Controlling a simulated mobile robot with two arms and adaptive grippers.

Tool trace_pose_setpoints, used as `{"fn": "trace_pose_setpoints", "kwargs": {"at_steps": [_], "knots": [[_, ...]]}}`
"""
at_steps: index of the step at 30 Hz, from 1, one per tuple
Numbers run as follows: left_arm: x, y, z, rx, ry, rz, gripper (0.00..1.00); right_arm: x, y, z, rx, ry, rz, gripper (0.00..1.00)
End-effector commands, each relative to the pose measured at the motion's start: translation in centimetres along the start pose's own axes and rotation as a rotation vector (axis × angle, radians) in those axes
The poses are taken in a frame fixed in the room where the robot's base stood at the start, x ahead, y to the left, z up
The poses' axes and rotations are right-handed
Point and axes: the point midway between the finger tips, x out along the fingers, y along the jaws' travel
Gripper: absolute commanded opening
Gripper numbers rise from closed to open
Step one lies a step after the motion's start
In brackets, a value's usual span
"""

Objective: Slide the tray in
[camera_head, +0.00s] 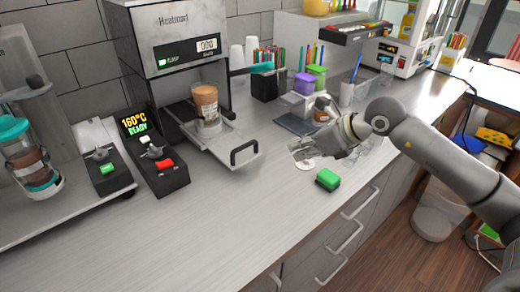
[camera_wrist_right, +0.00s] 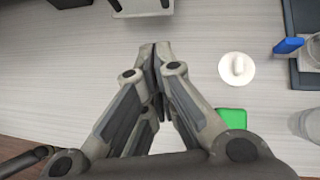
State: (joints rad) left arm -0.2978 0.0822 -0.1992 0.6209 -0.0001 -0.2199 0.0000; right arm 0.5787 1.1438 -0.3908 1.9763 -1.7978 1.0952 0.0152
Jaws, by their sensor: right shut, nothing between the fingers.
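The tray (camera_head: 222,150) of the cup sealer (camera_head: 180,40) is slid out toward the front, with a black handle (camera_head: 245,153) on its front edge. A cup (camera_head: 207,105) with brown contents stands in the tray. My right gripper (camera_head: 298,150) is over the counter, to the right of the handle and apart from it. In the right wrist view its fingers (camera_wrist_right: 154,52) are together and empty, and part of the tray (camera_wrist_right: 142,8) shows at the top edge. My left gripper is not in view.
A green sponge (camera_head: 327,180) and a round white lid-like piece (camera_head: 303,164) lie near my right gripper. A control box (camera_head: 150,160) with a red switch stands left of the tray. The counter in front of the tray is clear.

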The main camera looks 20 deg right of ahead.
Motion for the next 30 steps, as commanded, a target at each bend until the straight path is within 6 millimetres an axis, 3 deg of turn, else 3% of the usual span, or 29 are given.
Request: {"fn": "trace_pose_setpoints", "kwargs": {"at_steps": [3,7,20,24,30], "knots": [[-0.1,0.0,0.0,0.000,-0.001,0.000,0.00,-0.3,-1.1,-0.4,-0.013,0.032,-0.038,0.00],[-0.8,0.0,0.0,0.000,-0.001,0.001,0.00,0.9,-1.2,-0.4,-0.010,0.034,-0.037,0.00],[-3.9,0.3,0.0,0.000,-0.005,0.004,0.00,9.8,-1.2,-0.5,-0.010,0.034,-0.032,0.00],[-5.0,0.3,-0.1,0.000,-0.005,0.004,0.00,11.0,-1.3,1.2,-0.011,0.030,-0.034,0.00],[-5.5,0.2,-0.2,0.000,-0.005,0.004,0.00,12.2,-1.4,1.9,-0.012,0.031,-0.035,0.00]]}}
